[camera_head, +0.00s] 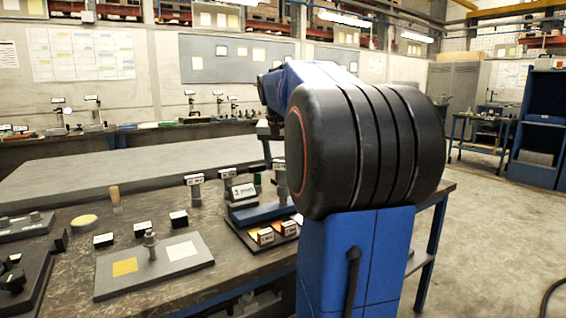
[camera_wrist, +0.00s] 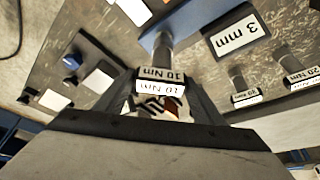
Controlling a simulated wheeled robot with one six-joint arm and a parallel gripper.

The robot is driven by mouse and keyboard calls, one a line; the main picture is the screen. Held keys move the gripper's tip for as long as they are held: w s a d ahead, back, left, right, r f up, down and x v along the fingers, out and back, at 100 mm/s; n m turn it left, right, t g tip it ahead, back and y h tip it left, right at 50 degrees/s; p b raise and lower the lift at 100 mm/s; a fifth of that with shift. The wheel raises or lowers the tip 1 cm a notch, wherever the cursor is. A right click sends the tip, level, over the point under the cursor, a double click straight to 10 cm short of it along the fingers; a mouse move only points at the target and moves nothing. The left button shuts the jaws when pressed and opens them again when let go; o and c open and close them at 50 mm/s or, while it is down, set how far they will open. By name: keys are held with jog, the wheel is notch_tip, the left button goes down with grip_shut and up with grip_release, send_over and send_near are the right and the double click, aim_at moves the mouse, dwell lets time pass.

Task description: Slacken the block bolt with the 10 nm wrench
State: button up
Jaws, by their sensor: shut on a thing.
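In the wrist view the 10 Nm wrench (camera_wrist: 161,50) is between the fingers of my gripper (camera_wrist: 160,103). Its grey shaft runs up from the tag marked 10 Nm. The jaws are shut on it. In the head view my own blue and black arm covers the gripper and the held wrench. A blue fixture (camera_head: 262,214) with labelled blocks stands on the bench left of my arm. I cannot pick out the block bolt for certain.
A grey plate (camera_head: 185,272) with an upright post and yellow and white patches lies front left on the bench. Small dark labelled blocks (camera_head: 178,219) and upright tagged tools (camera_head: 195,192) stand behind it. Other tagged tools (camera_wrist: 240,92) show right in the wrist view.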

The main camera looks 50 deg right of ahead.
jog(key=shift+f, duration=1.25)
dwell(0.4)
jog(key=shift+n+t+y, duration=0.6)
jog(key=shift+n, duration=1.5)
jog(key=shift+n, duration=0.5)
jog(key=shift+n+t+y, duration=0.4)
jog(key=shift+n+y, duration=0.3)
jog(key=shift+n, duration=0.8)
